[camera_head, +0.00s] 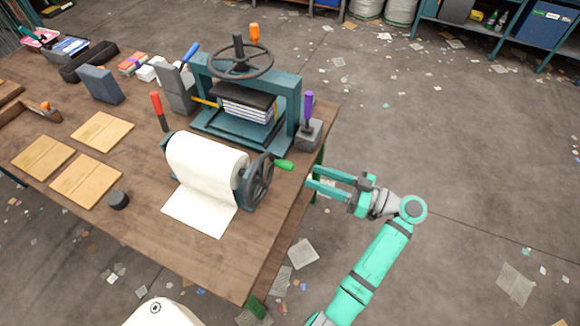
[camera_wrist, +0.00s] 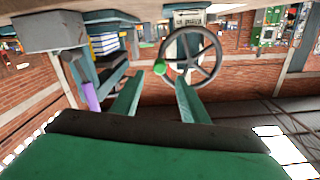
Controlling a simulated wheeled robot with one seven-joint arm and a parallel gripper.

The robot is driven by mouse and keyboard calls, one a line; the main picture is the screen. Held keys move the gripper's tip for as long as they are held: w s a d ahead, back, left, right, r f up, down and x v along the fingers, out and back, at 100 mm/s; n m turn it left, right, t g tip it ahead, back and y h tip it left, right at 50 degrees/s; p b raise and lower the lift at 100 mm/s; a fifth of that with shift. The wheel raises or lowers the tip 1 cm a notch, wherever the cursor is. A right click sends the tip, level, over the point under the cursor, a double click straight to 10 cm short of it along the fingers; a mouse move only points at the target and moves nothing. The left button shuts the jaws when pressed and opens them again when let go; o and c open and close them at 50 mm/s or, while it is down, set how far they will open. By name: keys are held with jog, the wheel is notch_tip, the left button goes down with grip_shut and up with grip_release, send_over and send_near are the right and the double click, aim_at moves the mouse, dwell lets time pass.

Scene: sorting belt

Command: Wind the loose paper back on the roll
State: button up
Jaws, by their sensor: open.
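The white paper roll (camera_head: 210,158) sits on a dark stand near the table's front edge. A loose sheet (camera_head: 200,208) hangs from it and lies on the tabletop. A dark spoked handwheel (camera_head: 258,181) with a green handle (camera_head: 284,165) is at the roll's right end. The wrist view, which looks upside down, also shows the handwheel (camera_wrist: 191,57) and the green handle (camera_wrist: 159,67). My green gripper (camera_head: 311,182) is open and empty, right of the handwheel beyond the table edge. Its fingers point toward the handle and are apart from it.
A screw press (camera_head: 290,85) with stacked paper stands behind the roll. A grey block with a purple handle (camera_head: 308,108) is close to my gripper's far side. Wooden boards (camera_head: 86,180) and a small black puck (camera_head: 118,200) lie left of the roll.

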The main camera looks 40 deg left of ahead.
aim_at(290, 168)
jog(key=x, duration=0.9)
jog(key=shift+s+a, duration=0.1)
jog(key=shift+a, duration=0.1)
grip_shut()
